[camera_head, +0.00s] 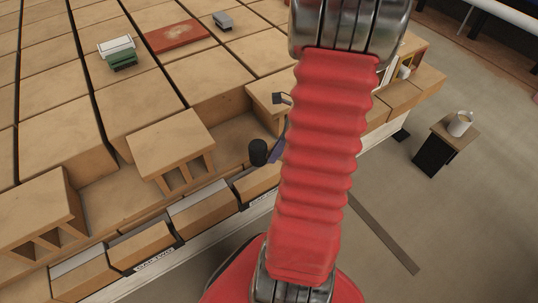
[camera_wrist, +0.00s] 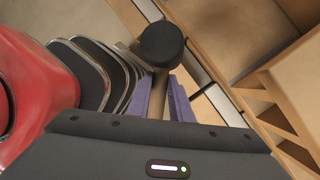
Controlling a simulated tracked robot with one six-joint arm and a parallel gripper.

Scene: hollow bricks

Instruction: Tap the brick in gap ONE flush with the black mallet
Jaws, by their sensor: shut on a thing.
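My gripper (camera_wrist: 163,98) is shut on the handle (camera_wrist: 157,92) of the black mallet, its purple fingers on either side. The black mallet head (camera_wrist: 162,44) sticks out beyond the fingers. In the head view the mallet head (camera_head: 258,152) is right of a tan hollow brick (camera_head: 172,145), apart from it in the picture. That brick stands in the recessed row with its openings facing front. Part of a tan hollow brick (camera_wrist: 297,85) shows at the right of the wrist view. My red arm hides much of the head view.
Another hollow brick (camera_head: 38,210) stands at the left. Tan blocks (camera_head: 195,212) line the front edge. Green and white blocks (camera_head: 119,53), a reddish slab (camera_head: 177,36) and a grey block (camera_head: 222,20) lie on top. A cup (camera_head: 460,123) stands on a stand at the right.

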